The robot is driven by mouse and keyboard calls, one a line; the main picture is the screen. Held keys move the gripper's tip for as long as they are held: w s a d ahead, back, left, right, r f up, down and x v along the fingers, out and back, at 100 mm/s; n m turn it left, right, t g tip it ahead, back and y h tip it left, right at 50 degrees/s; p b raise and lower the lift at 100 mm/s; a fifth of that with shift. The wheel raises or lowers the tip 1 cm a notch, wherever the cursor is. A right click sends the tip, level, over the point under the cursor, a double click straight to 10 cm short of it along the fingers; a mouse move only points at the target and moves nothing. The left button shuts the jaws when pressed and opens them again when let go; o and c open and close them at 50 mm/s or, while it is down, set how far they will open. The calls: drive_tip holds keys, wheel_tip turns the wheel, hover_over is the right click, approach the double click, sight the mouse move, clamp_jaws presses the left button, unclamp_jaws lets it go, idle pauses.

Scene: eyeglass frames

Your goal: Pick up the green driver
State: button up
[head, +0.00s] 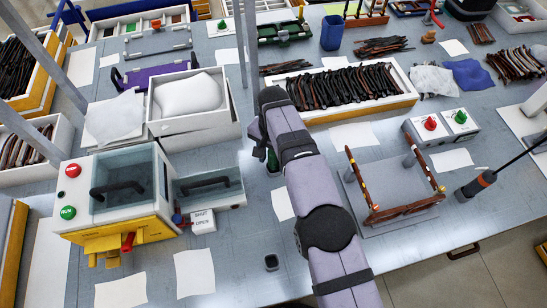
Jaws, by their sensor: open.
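A small green-topped upright thing with a dark base (273,161), likely the green driver, stands on the table close to the left side of my arm. My arm hides part of it, so its full shape cannot be made out. My gripper (261,138) is at the far end of my lavender arm, just above and beside this green thing. The gripper is open, but its fingers are mostly hidden by the wrist. I see no clear contact between the two, and cannot tell the exact gap.
A white tray of dark frames (410,92) lies behind my arm. A yellow machine (118,208) with an open drawer stands left. A small dark cup (271,262) stands in front.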

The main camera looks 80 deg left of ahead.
clamp_jaws()
drive_tip(key=shift+r, duration=0.15)
